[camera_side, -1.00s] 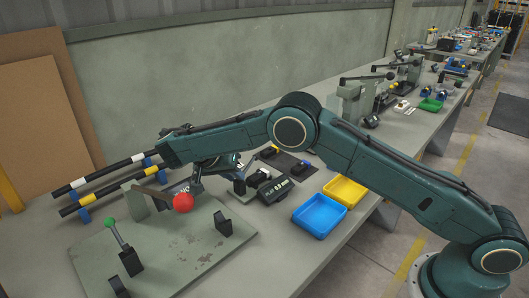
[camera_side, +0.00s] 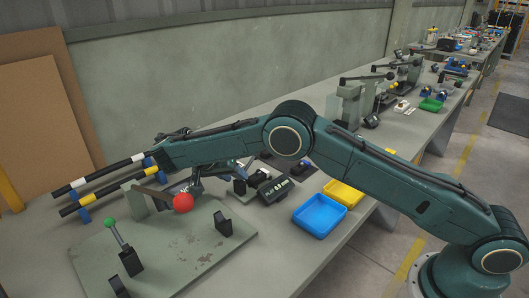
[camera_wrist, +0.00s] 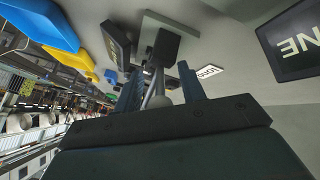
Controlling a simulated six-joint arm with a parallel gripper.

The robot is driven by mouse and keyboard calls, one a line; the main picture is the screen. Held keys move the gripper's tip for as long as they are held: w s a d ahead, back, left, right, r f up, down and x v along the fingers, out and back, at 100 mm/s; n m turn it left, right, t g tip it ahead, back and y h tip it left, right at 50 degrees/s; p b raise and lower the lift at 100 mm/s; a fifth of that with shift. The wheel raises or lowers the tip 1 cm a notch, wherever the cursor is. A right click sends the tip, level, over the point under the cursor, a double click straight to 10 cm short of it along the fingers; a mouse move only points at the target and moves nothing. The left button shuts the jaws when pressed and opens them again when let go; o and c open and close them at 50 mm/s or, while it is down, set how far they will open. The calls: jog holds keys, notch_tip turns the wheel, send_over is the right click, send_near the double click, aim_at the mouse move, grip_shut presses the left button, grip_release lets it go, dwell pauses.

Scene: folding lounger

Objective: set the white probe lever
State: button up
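The probe lever (camera_wrist: 157,92) shows in the wrist view as a pale rod rising from a black block (camera_wrist: 166,46) on a small grey plate. In the side view the black block (camera_side: 240,187) stands just right of my wrist. My gripper (camera_wrist: 160,72) has its two fingers apart, one on each side of the rod, with gaps visible between. I cannot tell whether either finger touches the rod. In the side view the gripper (camera_side: 195,180) is partly hidden by my forearm, and the lever's tip is hard to make out.
A red ball (camera_side: 183,203) and a green-knobbed lever (camera_side: 112,232) stand left of the work. A black display device (camera_side: 274,187) is close on the right. Blue (camera_side: 320,216) and yellow (camera_side: 344,191) trays lie beyond it. Striped rods (camera_side: 95,178) lie at the far left.

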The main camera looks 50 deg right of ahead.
jog(key=shift+d+r+y, duration=0.2)
jog(key=shift+d+y, duration=0.15)
jog(key=shift+y, duration=0.7)
jog(key=shift+d+r+y, duration=0.15)
jog(key=shift+d+y, duration=0.15)
jog(key=shift+y, duration=0.75)
jog(key=shift+d+y, duration=0.3)
jog(key=shift+y, duration=0.6)
jog(key=shift+d+y, duration=0.25)
jog(key=shift+y, duration=0.65)
notch_tip(320, 180, up, 15)
jog(key=s+d+r+n+t, duration=0.1)
jog(key=s+r, duration=0.3)
jog(key=s, duration=0.4)
jog(key=s+d+r+n+t, duration=0.1)
jog(key=s+r+n, duration=0.3)
jog(key=s, duration=0.4)
jog(key=shift+d+r+t, duration=0.3)
jog(key=shift+d+r, duration=0.35)
jog(key=shift+r, duration=0.05)
